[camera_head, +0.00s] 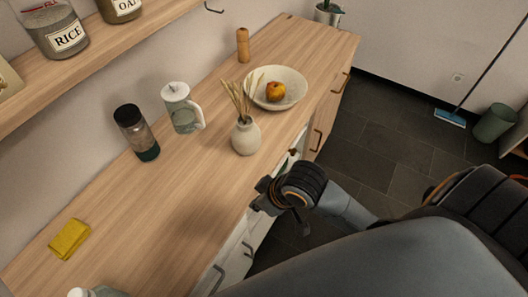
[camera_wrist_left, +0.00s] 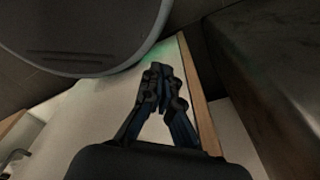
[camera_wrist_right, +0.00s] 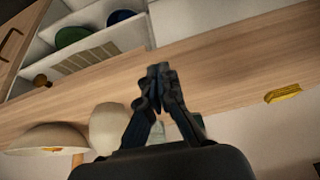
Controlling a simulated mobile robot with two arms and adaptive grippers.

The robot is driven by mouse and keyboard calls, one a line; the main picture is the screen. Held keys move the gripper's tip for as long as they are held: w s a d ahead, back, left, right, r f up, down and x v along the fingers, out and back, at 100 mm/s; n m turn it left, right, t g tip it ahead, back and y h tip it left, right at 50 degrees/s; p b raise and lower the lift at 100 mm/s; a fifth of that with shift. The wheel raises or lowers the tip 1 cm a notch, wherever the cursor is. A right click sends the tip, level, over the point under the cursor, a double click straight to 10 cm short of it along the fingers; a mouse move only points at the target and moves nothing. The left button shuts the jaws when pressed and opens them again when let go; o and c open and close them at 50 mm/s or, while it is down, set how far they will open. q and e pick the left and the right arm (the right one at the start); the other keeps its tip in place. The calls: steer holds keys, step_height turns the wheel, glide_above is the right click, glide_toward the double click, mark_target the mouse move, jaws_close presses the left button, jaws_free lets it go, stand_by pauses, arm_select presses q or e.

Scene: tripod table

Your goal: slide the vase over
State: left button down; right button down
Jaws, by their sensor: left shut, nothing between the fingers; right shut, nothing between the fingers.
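The vase (camera_head: 245,137) is a small round cream vase with dry reed sticks in its neck. It stands upright on the wooden counter (camera_head: 180,190), near the front edge in the head view. In the right wrist view the vase (camera_wrist_right: 108,127) is left of my fingers, beside the bowl. My right gripper (camera_head: 257,194) is shut and empty at the counter's front edge, apart from the vase. It also shows shut in the right wrist view (camera_wrist_right: 158,77). My left gripper (camera_wrist_left: 158,75) is shut and empty in its own wrist view, away from the vase; the head view does not show it.
A bowl (camera_head: 290,101) with an apple (camera_head: 275,91) stands right behind the vase. A glass pitcher (camera_head: 183,112), a dark-lidded jar (camera_head: 135,134) and a pepper mill (camera_head: 243,45) stand toward the wall. A yellow cloth (camera_head: 69,239) lies at left; the counter between is clear.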

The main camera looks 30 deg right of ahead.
steer(key=w+r+n, duration=0.1)
steer(key=w, duration=0.2)
steer(key=g+h, duration=0.1)
steer(key=g, duration=0.1)
glide_toward(262, 154)
steer(key=s+d+r, duration=0.2)
steer(key=s+r, duration=0.1)
steer(key=s, duration=0.1)
steer(key=shift+m, duration=0.4)
steer(key=p+x, duration=0.1)
steer(key=x, duration=0.7)
steer(key=shift+d+f, duration=0.1)
steer(key=shift+f, duration=0.25)
steer(key=w, duration=0.1)
steer(key=a+p, duration=0.1)
steer(key=w, duration=0.1)
steer(key=shift+w+a+f, duration=0.3)
steer(key=shift+w, duration=0.05)
steer(key=shift+w+a+f, duration=0.15)
steer(key=shift+w+a, duration=0.1)
steer(key=shift+w, duration=0.3)
